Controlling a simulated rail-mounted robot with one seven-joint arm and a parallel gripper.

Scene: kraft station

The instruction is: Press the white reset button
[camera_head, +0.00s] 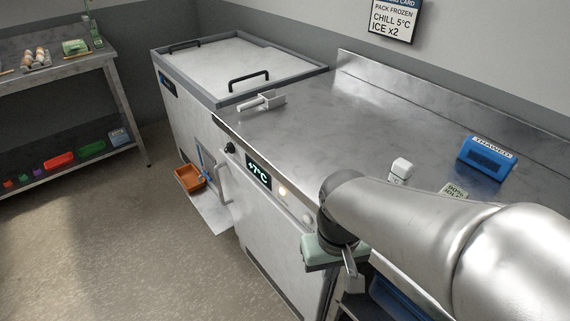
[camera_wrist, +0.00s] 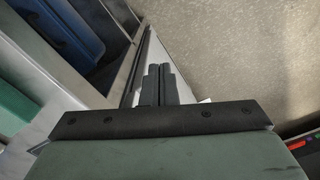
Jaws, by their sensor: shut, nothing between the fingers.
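A pale round button-like knob (camera_head: 307,218) is on the front panel of the steel counter, right of the temperature display. A glowing warm-white round light (camera_head: 282,190) sits between it and the display. No label shows, so I cannot tell for sure which is the reset button. My gripper (camera_head: 352,278) is below and to the right of both, apart from them, in front of the counter and pointing downward. In the wrist view my gripper (camera_wrist: 158,68) shows its dark fingers side by side, shut and empty. Neither the knob nor the light shows there.
The display (camera_head: 258,170) reads +7°C, with a black knob (camera_head: 229,147) to its left. A chest freezer (camera_head: 230,62) stands beyond the counter. A blue THAWED block (camera_head: 487,155) and a white scoop (camera_head: 262,101) lie on top.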

